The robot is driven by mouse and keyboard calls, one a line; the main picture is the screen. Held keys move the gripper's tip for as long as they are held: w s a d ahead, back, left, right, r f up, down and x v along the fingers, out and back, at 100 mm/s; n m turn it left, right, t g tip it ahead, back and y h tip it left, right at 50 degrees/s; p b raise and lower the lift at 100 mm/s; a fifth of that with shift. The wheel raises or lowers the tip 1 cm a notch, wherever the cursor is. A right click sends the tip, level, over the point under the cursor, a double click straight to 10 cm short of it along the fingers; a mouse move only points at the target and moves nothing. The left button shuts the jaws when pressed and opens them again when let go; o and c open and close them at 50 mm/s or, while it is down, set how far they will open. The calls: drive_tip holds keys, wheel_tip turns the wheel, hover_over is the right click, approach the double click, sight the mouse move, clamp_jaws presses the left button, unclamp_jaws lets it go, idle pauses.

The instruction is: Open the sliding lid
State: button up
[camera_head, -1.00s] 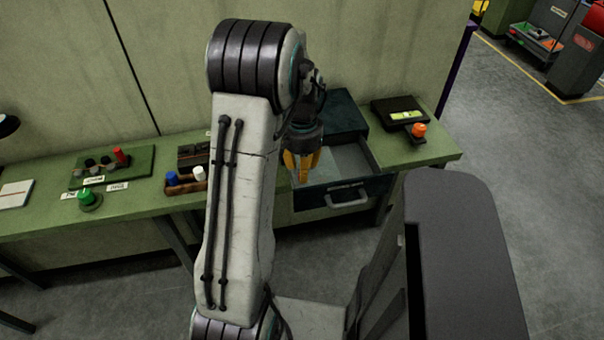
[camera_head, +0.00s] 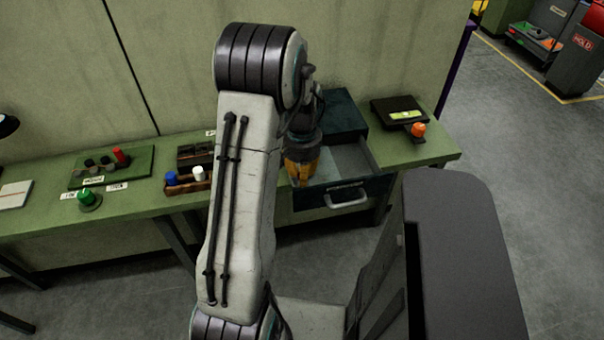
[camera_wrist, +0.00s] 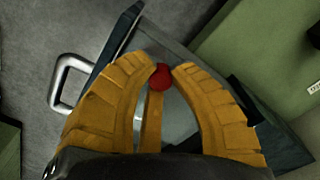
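A flat black box (camera_head: 398,110) with a yellow-green label lies at the right end of the green bench; an orange knob (camera_head: 418,130) sits on a dark piece at its front. I cannot tell for sure which part is the sliding lid. My gripper (camera_head: 301,182) points down over the left part of an open drawer (camera_head: 352,158), left of that box. In the wrist view its yellow fingers (camera_wrist: 167,70) curve close together around a small red thing (camera_wrist: 162,80). I cannot tell whether they grip it or it lies beyond them. The flat box is not clearly visible in the wrist view.
The drawer's metal handle (camera_head: 346,196) juts out at the front. A tray with blue and white pegs (camera_head: 187,181), a green board with a red peg (camera_head: 110,166) and a green button (camera_head: 87,198) lie to the left.

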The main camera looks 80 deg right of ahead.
clamp_jaws()
drive_tip(key=shift+s, duration=0.1)
drive_tip(key=s+d, duration=0.1)
drive_tip(key=s, duration=0.2)
drive_tip(key=s+d, duration=0.1)
drive_tip(key=s, duration=0.2)
drive_tip(key=s+d+p, duration=0.1)
drive_tip(key=s+d, duration=0.1)
drive_tip(key=s, duration=0.1)
drive_tip(key=shift+s, duration=0.35)
drive_tip(key=shift+a, duration=0.1)
drive_tip(key=o, duration=0.5)
unclamp_jaws()
drive_tip(key=shift+o, duration=0.2)
drive_tip(key=shift+r, duration=0.1)
wheel_tip(320, 180, up, 12)
